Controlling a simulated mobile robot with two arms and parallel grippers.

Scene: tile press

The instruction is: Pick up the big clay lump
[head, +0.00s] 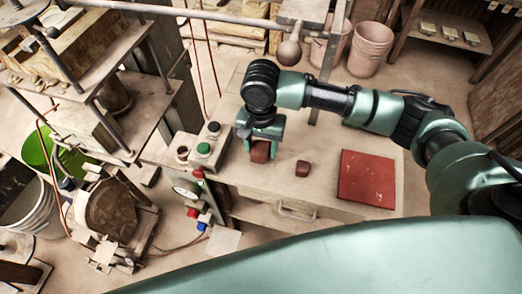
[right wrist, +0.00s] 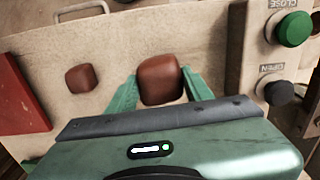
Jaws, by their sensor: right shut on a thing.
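The big clay lump (head: 260,152) is reddish brown and is at my right gripper (head: 262,148), near the left side of the bench top. In the right wrist view the big lump (right wrist: 160,79) sits between the two green fingers of my right gripper (right wrist: 158,92), which is shut on it. I cannot tell whether the lump still touches the bench. A smaller clay lump (head: 302,168) lies on the bench to the right; it also shows in the right wrist view (right wrist: 81,78). My left gripper is not in view.
A red square slab (head: 367,178) lies on the right of the bench (head: 330,150). Left of the gripper stand button boxes with a green button (head: 204,148) and a black button (head: 213,127). A press (head: 95,75) stands at the far left. Bare bench lies between the small lump and the slab.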

